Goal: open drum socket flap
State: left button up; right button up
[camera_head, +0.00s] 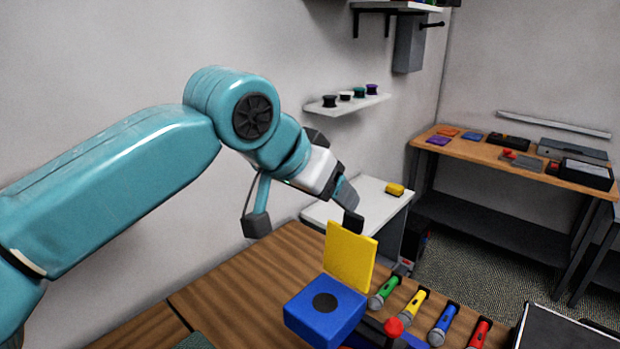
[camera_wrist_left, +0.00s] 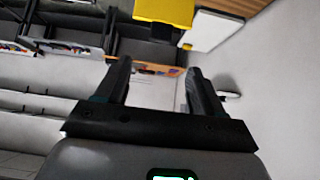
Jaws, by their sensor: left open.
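The drum socket is a blue box (camera_head: 325,312) with a round black socket (camera_head: 325,301) on its top, standing on the wooden table. Its yellow flap (camera_head: 350,256) stands upright at the box's back edge, and the black socket is uncovered. My left gripper (camera_head: 305,224) is open and empty, its fingers spread above and behind the box, with one finger close to the flap's top edge. I cannot tell whether they touch. In the left wrist view a yellow piece (camera_wrist_left: 165,10), apparently the flap, lies beyond the open fingers (camera_wrist_left: 160,80). My right gripper is not in view.
Green (camera_head: 384,292), yellow (camera_head: 412,307), blue (camera_head: 443,325) and red (camera_head: 479,334) microphones lie in a row right of the box. A red ball knob (camera_head: 393,327) stands in front. A white side table (camera_head: 375,203) with a yellow block (camera_head: 395,190) is behind.

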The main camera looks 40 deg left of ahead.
pick_arm(q)
jog(key=v, duration=0.5)
jog(key=shift+s+r, duration=0.15)
dwell(0.4)
